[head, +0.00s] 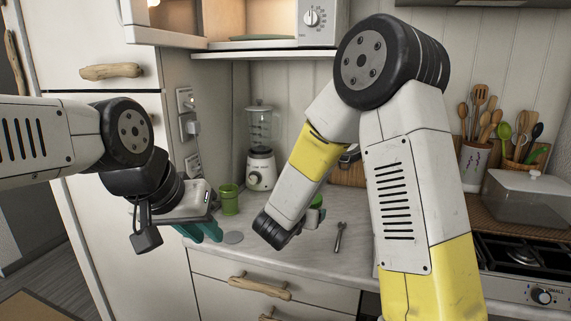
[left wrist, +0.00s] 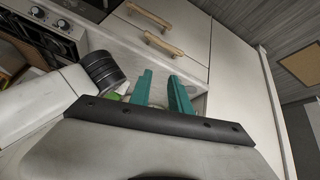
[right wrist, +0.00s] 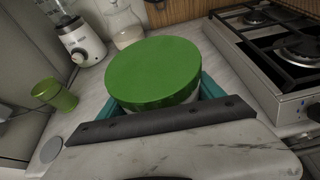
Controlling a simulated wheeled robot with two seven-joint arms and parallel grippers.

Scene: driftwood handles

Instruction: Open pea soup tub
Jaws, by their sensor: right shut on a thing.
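The pea soup tub, with a wide green lid (right wrist: 153,70) on top, fills the middle of the right wrist view. A little of its white side shows under the lid. My right gripper (right wrist: 162,100) is shut on the tub, with teal fingers on either side below the lid. In the head view my right arm hides most of the tub; only a bit of green (head: 317,202) shows. My left gripper (head: 203,232) is at the counter's left front edge, left of the tub. Its teal fingers stand apart and empty in the left wrist view (left wrist: 162,88).
A green cup (head: 229,200), a grey disc (head: 233,237) and a blender (head: 260,150) stand or lie on the counter left of the tub. A utensil (head: 340,236) lies to its right. The gas stove (head: 525,262) is further right. Drawers with driftwood handles (head: 260,288) are below.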

